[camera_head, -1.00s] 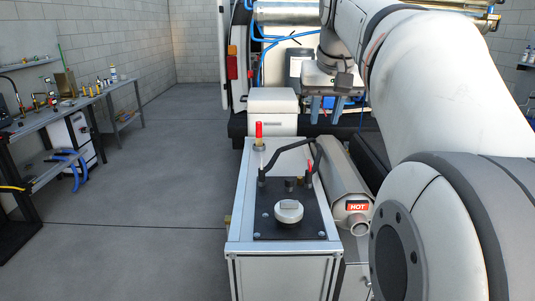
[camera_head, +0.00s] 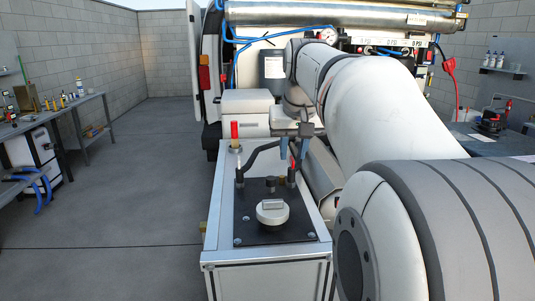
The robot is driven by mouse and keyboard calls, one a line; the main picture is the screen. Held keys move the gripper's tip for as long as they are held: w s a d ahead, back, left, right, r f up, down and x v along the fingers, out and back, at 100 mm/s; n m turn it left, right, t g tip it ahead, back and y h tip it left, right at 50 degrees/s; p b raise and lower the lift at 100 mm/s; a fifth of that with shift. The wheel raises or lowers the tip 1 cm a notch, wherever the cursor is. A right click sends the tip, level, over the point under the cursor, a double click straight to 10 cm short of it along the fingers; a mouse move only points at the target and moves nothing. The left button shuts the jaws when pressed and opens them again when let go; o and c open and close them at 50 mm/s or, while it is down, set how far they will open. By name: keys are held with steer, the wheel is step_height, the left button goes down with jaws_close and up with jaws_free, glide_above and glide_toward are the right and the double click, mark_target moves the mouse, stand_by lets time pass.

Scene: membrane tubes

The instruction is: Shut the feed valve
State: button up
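A silver-framed box with a black top plate (camera_head: 251,222) stands in front of me. An upright red handle (camera_head: 235,130) rises at its back left, on a round metal base. A second, smaller red part (camera_head: 291,176) is at the plate's back right, partly hidden below my gripper. A pale round knob (camera_head: 272,211) sits on the plate. No label shows which one is the feed valve. My gripper (camera_head: 294,152) points down over the back right of the box. Its two blue-grey fingers are apart, close above the small red part; I cannot tell whether they touch it.
A metal tube (camera_head: 340,14), blue hoses and gauges are at the vehicle behind. A white case (camera_head: 247,102) stands behind the box. A workbench (camera_head: 70,103) is at the left; the floor between is clear.

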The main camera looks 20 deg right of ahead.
steer(key=shift+w+f, duration=0.25)
steer(key=shift+f, duration=0.45)
steer(key=shift+c, duration=0.6)
jaws_close()
